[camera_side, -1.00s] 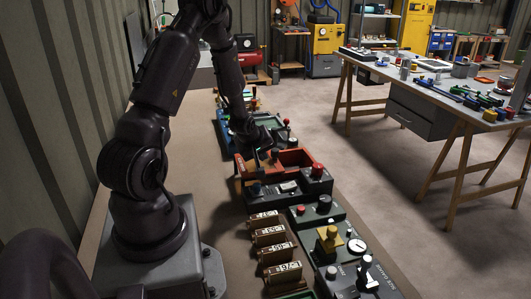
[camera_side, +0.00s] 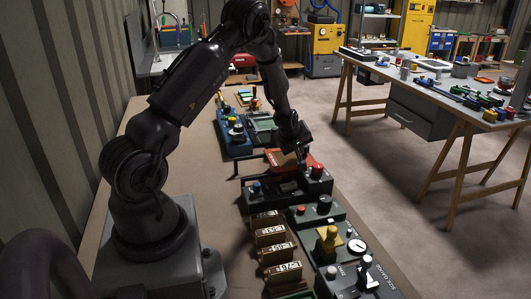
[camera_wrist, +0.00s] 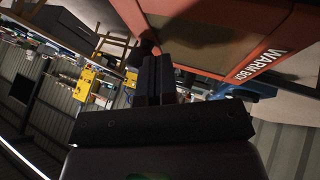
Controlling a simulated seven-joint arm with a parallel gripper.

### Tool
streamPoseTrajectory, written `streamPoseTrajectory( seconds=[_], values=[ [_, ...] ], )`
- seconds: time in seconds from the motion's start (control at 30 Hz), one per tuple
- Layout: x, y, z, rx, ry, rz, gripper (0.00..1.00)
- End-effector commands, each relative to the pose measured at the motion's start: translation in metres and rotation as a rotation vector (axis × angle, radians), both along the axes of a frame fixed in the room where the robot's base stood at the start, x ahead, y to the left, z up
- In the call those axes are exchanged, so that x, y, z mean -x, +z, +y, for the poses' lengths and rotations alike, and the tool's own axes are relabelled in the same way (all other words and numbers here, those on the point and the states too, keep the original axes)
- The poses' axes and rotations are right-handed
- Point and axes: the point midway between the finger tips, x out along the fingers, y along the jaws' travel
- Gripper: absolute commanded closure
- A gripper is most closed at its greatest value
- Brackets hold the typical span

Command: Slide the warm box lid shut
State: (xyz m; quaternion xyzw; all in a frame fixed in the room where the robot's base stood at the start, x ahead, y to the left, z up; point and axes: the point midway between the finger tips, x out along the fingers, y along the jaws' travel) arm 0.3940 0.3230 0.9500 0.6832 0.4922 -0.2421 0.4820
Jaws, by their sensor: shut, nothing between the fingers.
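The warm box (camera_side: 272,155) is orange-red and sits on the bench in the side view. In the wrist view its lettered side (camera_wrist: 264,62) and orange rim are close, upper right. A flat orange surface that looks like the lid (camera_side: 284,163) shows on top, partly hidden by my gripper; I cannot tell whether it covers the box fully. My gripper (camera_side: 301,166) points down at the right end of the box. Its dark fingers (camera_wrist: 155,62) are together with nothing between them, close to the box rim; contact is unclear.
Several numbered brown blocks (camera_side: 270,237) line the nearer bench. The bench at left (camera_side: 215,215) is clear.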

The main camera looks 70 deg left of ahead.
Motion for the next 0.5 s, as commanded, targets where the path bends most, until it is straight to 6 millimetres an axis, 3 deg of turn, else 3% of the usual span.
streamPoseTrajectory(
  seconds=[0.17, 0.5],
  values=[
    [-0.022, 0.0, -0.001, -0.001, -0.002, 0.0, 1.0],
    [-0.026, -0.001, -0.002, -0.002, -0.005, -0.005, 1.0]
  ],
)
